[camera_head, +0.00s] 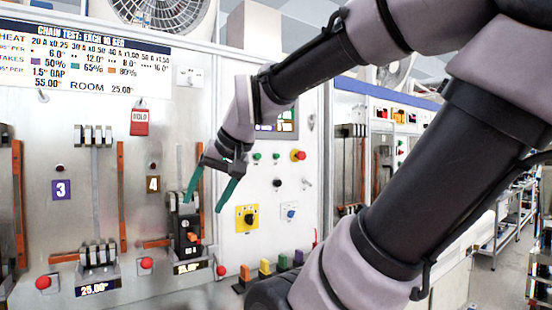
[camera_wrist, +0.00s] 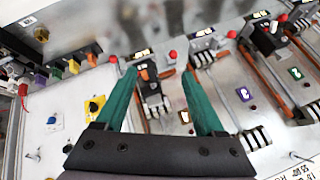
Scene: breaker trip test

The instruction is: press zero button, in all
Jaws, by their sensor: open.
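No button in view carries a readable zero mark, so I cannot tell which one is the zero button. The control panel (camera_head: 262,235) holds two small green buttons (camera_head: 257,156), a red button (camera_head: 298,155), a black button (camera_head: 277,182) and a yellow rotary switch (camera_head: 247,217). Red knobs (camera_head: 146,263) sit low along the test bays. My gripper (camera_head: 203,205) has green fingers, open and empty, in front of bay 4 by the panel's left edge. In the wrist view its fingers (camera_wrist: 160,73) straddle the view of a black breaker (camera_wrist: 152,92); contact cannot be told.
A red HOLD tag (camera_head: 140,118) hangs between bays 3 and 4. Orange bars (camera_head: 121,195) run up the bays. Coloured blocks (camera_head: 265,267) stand low below the panel. A chart board (camera_head: 85,60) is at upper left. An aisle with carts (camera_head: 515,220) lies at right.

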